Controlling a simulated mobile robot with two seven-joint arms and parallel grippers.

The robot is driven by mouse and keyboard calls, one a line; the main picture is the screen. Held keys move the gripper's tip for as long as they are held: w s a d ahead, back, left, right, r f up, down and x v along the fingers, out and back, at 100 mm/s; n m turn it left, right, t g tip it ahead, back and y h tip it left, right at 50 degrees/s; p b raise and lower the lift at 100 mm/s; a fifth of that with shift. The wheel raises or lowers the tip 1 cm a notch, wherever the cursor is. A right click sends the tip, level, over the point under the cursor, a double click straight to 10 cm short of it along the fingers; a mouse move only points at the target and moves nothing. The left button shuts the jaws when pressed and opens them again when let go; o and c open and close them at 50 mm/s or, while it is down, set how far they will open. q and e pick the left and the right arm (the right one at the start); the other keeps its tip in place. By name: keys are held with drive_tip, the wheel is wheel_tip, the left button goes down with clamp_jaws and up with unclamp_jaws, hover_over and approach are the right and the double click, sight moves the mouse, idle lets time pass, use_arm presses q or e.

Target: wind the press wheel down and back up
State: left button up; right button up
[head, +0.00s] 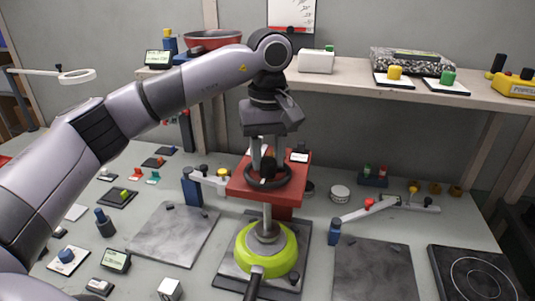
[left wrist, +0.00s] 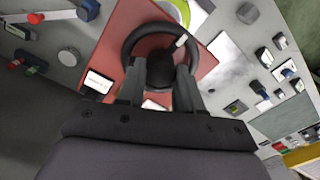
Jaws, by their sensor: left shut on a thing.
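The press wheel is a black ring (head: 287,181) lying flat on top of the red press (head: 240,187); it also shows in the left wrist view (left wrist: 132,42) with a small pale mark on its rim. My left gripper (head: 268,163) reaches down from above onto the wheel's middle. In the left wrist view its two fingers (left wrist: 161,75) stand on either side of the dark hub and are shut on it. Below the press, a grey plunger (head: 267,217) comes down onto a lime green pan (head: 279,252) with a dark handle. My right gripper is not in view.
Grey plates (head: 175,233) lie left and right of the press. A jointed arm with a red knob (head: 369,204) stands at right, and another arm at left (head: 208,178) is close to the press. A shelf (head: 345,76) with several items runs behind.

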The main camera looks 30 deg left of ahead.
sight(268, 159)
use_arm(q)
drive_tip(key=shift+r, duration=0.1)
drive_tip(key=o, duration=1)
drive_tip(key=shift+o, duration=0.2)
drive_tip(key=shift+r, duration=3.55)
